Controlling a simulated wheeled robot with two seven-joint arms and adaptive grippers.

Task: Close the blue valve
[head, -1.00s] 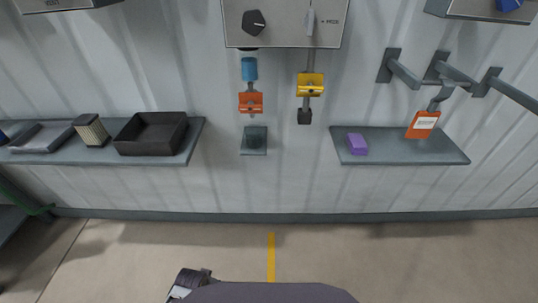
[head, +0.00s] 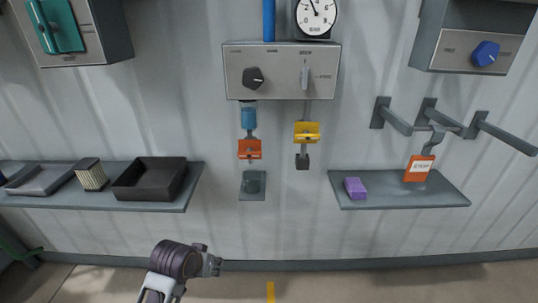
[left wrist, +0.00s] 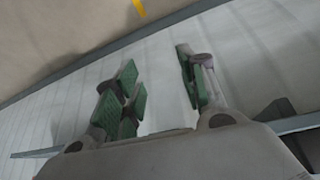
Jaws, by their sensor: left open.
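A blue knob (head: 486,53) sits on the grey box (head: 448,54) at the upper right of the head view. A blue cylindrical fitting (head: 248,117) hangs under the middle panel, above an orange tag. I cannot tell from markings which one is called the valve. My left gripper (head: 213,264) is low in the head view, below the shelves and well apart from both. In the left wrist view its green-padded fingers (left wrist: 162,90) are spread open, with nothing between them. My right gripper is not in view.
The middle panel (head: 290,73) has a black knob and a small lever. Hooks (head: 490,130) stick out at the right, above a shelf (head: 400,199) with a purple block and an orange tag. A left shelf (head: 120,204) holds trays.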

